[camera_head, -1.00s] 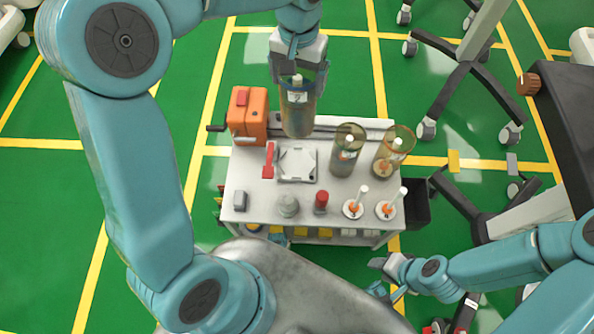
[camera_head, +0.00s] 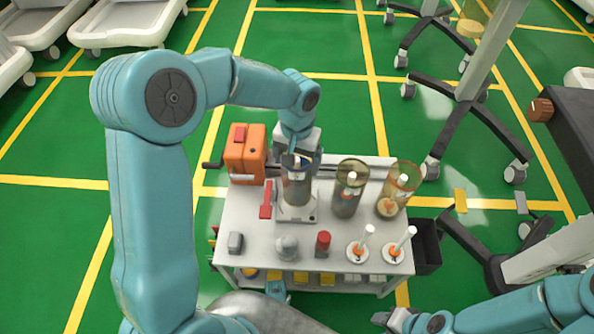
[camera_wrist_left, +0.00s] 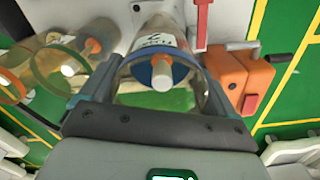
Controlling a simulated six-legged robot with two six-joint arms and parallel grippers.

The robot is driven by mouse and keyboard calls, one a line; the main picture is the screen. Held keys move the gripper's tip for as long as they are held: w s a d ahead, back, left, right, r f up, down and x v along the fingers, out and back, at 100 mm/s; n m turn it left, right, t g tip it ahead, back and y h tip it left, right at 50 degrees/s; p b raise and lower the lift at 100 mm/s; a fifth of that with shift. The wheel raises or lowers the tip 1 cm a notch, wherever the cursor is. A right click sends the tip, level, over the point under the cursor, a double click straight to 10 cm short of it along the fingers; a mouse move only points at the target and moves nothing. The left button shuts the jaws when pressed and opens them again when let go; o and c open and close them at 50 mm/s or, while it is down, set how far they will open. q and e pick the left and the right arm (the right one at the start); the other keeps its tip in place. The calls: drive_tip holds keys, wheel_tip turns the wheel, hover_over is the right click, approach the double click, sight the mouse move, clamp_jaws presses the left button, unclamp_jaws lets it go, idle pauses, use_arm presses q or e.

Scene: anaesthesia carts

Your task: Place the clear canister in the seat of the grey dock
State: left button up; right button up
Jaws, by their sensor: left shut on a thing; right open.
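My left gripper (camera_head: 300,160) is shut on the clear canister (camera_head: 298,188) and holds it upright from above. In the left wrist view the canister (camera_wrist_left: 160,48), with a white label and an orange and white centre piece, lies between the fingers. The canister is over the grey dock (camera_head: 297,214) on the cart, its lower end at or close to the seat. The canister hides the seat, so I cannot tell whether it rests in it. A red lever (camera_head: 266,199) stands at the dock's left. My right gripper (camera_head: 384,319) is open and empty, low in front of the cart.
An orange box (camera_head: 244,155) stands left of the dock. Two similar canisters (camera_head: 348,188) (camera_head: 398,190) stand to the right. A red-capped item (camera_head: 323,243), a grey knob-like item (camera_head: 287,247) and two white-stemmed items (camera_head: 358,252) are along the front. A black bin (camera_head: 427,247) hangs at the right side.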

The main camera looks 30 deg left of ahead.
use_arm(q)
wheel_tip(320, 180, down, 4)
drive_tip(key=shift+f+b, duration=0.15)
drive_tip(key=shift+b, duration=0.35)
drive_tip(key=shift+f, duration=0.2)
drive_tip(key=o, duration=1.4)
wheel_tip(320, 180, up, 12)
drive_tip(key=p, duration=0.4)
drive_tip(key=shift+r, duration=0.25)
drive_tip(key=shift+s+f, duration=0.1)
